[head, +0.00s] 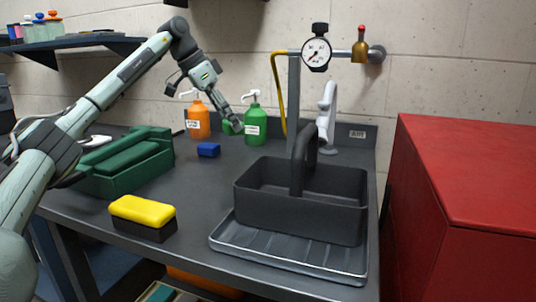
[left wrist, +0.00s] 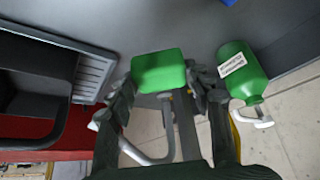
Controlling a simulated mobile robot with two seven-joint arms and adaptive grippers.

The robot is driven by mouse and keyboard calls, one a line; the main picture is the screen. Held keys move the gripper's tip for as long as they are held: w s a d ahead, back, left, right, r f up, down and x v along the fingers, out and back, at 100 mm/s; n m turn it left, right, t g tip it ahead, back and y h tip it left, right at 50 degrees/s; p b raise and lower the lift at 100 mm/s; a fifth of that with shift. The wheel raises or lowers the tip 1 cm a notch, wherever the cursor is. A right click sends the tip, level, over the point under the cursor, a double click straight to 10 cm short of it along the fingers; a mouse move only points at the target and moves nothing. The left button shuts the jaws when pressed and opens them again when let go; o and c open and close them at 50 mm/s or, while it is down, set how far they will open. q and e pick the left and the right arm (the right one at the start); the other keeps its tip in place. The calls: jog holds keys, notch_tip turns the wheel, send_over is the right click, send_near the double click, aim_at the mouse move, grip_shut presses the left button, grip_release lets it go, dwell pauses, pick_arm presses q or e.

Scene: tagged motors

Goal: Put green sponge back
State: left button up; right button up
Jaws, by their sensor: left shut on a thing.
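The green sponge (left wrist: 158,70) is a bright green block held between the fingers of my left gripper (left wrist: 160,92) in the left wrist view. In the head view, my left gripper (head: 231,121) reaches down from the upper left to the back of the counter, and a small part of the sponge (head: 228,129) shows at its fingertips. It is just left of the green pump bottle (head: 255,128); I cannot tell whether it touches the counter. My right gripper is in neither view.
A black caddy (head: 340,218) with a tall handle stands in a grey ribbed tray (head: 270,258). A blue block (head: 208,150), orange pump bottle (head: 198,120), yellow-and-black block (head: 142,212) and dark green box (head: 110,182) stand on the counter. A red cabinet (head: 480,170) is at right.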

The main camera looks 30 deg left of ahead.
pick_arm(q)
jog(key=w+d+f, duration=0.1)
jog(key=w, duration=0.1)
jog(key=w+d+f, duration=0.4)
jog(key=shift+w+d+f+p, duration=0.1)
jog(key=shift+w+d+p, duration=0.05)
jog(key=shift+w+p, duration=0.15)
notch_tip(320, 180, down, 4)
jog(key=shift+r, duration=0.1)
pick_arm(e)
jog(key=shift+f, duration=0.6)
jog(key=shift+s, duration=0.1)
pick_arm(q)
jog(key=o, duration=0.9)
jog(key=shift+f, duration=0.2)
jog(key=shift+o, duration=0.3)
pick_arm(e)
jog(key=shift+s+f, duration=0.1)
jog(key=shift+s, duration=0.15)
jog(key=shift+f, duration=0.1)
